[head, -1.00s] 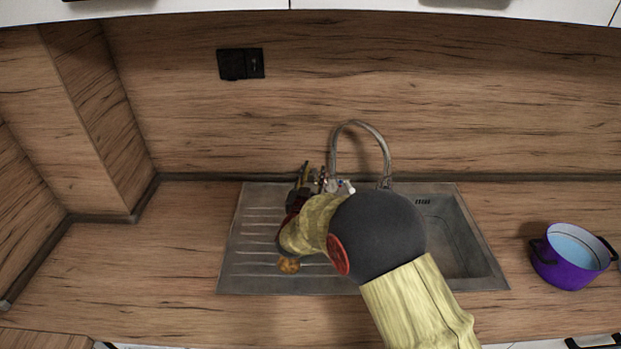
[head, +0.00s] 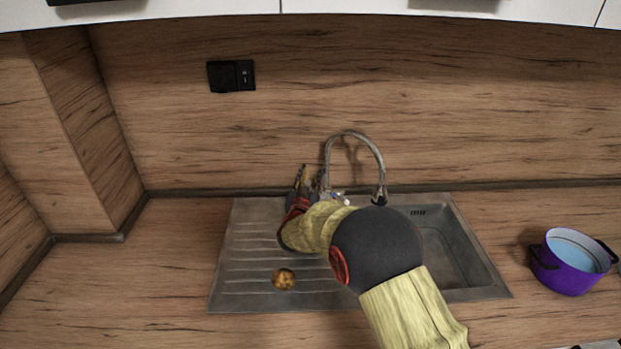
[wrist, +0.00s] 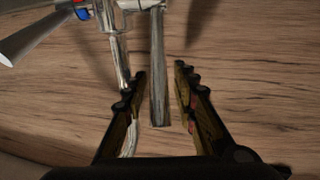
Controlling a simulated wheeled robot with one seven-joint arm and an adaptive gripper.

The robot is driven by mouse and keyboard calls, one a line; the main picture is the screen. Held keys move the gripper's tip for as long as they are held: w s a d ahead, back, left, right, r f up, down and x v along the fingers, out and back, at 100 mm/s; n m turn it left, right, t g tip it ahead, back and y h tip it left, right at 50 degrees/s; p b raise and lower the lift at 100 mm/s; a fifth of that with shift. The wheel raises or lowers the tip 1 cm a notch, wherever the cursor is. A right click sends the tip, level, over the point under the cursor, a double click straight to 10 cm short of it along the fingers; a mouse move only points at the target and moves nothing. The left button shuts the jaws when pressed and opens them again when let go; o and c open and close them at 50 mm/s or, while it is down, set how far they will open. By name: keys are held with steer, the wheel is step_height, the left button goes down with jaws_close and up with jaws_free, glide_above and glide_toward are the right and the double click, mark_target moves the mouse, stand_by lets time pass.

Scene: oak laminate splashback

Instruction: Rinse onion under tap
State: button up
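The onion (head: 284,279) is a small golden-brown ball lying on the ribbed drainboard of the sink (head: 240,290), clear of my gripper. The tap (head: 380,165) is a tall curved metal spout at the back of the sink. My gripper (head: 305,180) is beside the tap's base, left of the spout, partly hidden by my forearm. In the wrist view my fingers (wrist: 160,75) are open, one on each side of a grey metal bar of the tap (wrist: 158,95). I cannot tell whether they touch it. Red and blue marks (wrist: 82,12) show on the tap body. No water stream is visible.
The sink bowl (head: 465,255) is on the right, partly behind my arm. A purple pot (head: 568,280) with pale blue inside stands on the counter to its right. A wooden splashback (head: 450,110) rises behind. The counter left of the sink is clear.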

steer(key=c, duration=0.3)
steer(key=c, duration=0.4)
jaws_close()
stand_by(0.3)
